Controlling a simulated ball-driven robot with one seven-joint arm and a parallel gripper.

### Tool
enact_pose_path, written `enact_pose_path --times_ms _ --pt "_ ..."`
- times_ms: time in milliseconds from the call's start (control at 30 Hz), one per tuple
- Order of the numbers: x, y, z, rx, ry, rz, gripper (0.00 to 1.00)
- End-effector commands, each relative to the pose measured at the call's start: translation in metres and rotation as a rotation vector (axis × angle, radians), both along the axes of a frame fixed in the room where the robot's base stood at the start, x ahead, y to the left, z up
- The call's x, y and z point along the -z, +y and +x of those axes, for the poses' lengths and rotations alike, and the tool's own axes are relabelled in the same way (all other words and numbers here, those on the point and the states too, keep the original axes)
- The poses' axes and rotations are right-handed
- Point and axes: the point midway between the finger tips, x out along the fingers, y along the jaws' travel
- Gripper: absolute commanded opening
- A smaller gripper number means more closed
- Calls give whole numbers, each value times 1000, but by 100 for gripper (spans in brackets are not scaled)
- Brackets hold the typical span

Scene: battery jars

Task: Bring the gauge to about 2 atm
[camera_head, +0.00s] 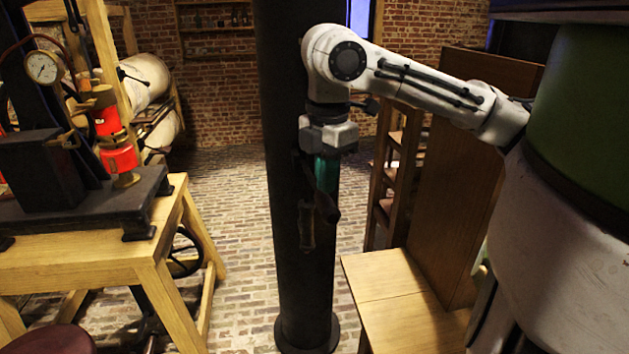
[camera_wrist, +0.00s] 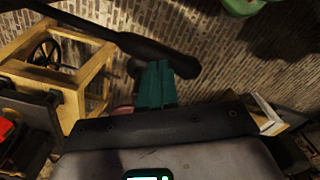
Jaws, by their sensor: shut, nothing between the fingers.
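The fingers also show in the wrist view (camera_wrist: 155,84). A dark lever or crank (camera_head: 307,225) hangs beside and below the fingertips. In the wrist view a dark bar (camera_wrist: 110,35) runs from the upper left to a rounded end by the fingers; I cannot tell whether they touch.
A dark round column (camera_head: 297,285) stands mid-floor behind my gripper. At left a wooden bench (camera_head: 95,262) carries black apparatus and orange-red jars (camera_head: 118,152). At right are a wooden seat (camera_head: 395,290) and upright board (camera_head: 440,190). Brick floor (camera_head: 225,215) lies clear between.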

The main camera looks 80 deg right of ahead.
Motion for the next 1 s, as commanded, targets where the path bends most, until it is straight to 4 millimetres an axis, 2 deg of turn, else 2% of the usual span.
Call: enact_pose_path --times_ms 533,1000 --pt "2 0 0 0 0 0 0" --pt "70 0 0 0 0 1 0"
